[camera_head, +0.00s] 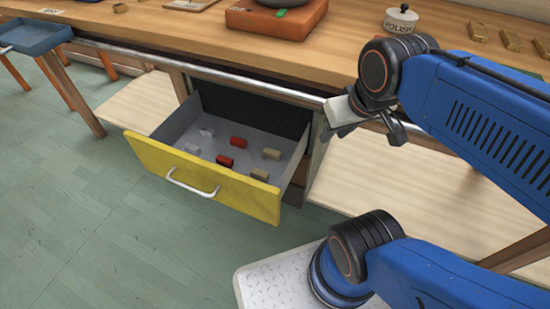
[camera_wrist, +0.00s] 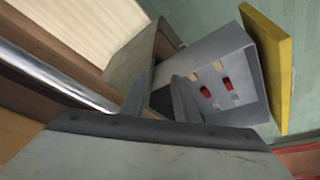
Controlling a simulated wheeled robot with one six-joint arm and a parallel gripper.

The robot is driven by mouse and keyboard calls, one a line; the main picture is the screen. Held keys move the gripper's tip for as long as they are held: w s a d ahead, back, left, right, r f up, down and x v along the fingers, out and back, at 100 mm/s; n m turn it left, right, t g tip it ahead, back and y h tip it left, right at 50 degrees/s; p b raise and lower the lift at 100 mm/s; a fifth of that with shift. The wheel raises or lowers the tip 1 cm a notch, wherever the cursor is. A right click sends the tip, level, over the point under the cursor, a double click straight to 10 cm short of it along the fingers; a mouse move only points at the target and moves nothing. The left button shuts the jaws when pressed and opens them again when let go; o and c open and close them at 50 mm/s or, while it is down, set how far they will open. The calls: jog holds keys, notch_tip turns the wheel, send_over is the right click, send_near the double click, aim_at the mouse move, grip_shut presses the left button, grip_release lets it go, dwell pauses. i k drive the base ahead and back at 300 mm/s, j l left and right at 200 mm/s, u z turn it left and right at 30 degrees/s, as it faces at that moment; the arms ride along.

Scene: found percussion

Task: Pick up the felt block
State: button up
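The yellow-fronted drawer (camera_head: 150,158) is pulled out below the workbench. Small blocks lie apart on its grey floor: two red blocks (camera_head: 238,142) (camera_head: 224,160), two beige blocks (camera_head: 271,153) (camera_head: 258,171) and two pale grey or white blocks (camera_head: 207,131) (camera_head: 192,149). I cannot tell by sight which one is felt. The wrist view also shows the drawer's yellow front (camera_wrist: 270,60) and red blocks (camera_wrist: 227,83) inside. My gripper (camera_head: 366,124) is above and right of the drawer, by the bench edge. Its two fingers (camera_wrist: 162,96) are apart with nothing between them.
The workbench top (camera_head: 180,40) overhangs the drawer, with a metal rail (camera_head: 270,93) along its front. An orange box (camera_head: 275,22), a white polish jar (camera_head: 401,18) and several brass pieces (camera_head: 511,40) stand on it. A blue tray table (camera_head: 35,36) is at far left. Floor before the drawer is clear.

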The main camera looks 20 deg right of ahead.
aim_at(260, 174)
jog(key=l+u, duration=0.3)
jog(key=k+l+u, duration=0.1)
jog(key=u, duration=0.15)
jog(key=k+l+u, duration=0.65)
jog(key=u, duration=0.3)
jog(key=k+j, duration=0.05)
jog(key=k, duration=0.05)
